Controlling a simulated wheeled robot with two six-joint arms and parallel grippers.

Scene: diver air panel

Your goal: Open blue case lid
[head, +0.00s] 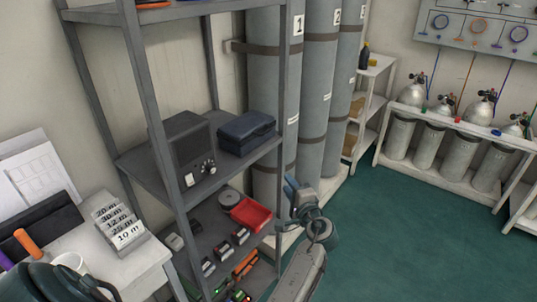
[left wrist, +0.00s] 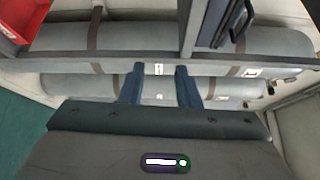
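The blue case (head: 247,132) sits on the middle shelf of the grey rack in the head view, right of a dark radio-like box, and its lid looks shut. Part of the case (left wrist: 215,22), with a dark handle, shows at the top of the left wrist view. My left gripper (head: 292,184) is in front of the rack, below and to the right of the case and apart from it. In the left wrist view its two blue fingers (left wrist: 160,80) stand apart with nothing between them. My right gripper is in neither view.
The dark box (head: 187,150) stands beside the case. A red tray (head: 251,214) and small devices lie on the shelf below. A rack post (head: 282,90) rises right of the case, with tall grey cylinders (head: 318,90) behind. The green floor (head: 400,230) to the right is clear.

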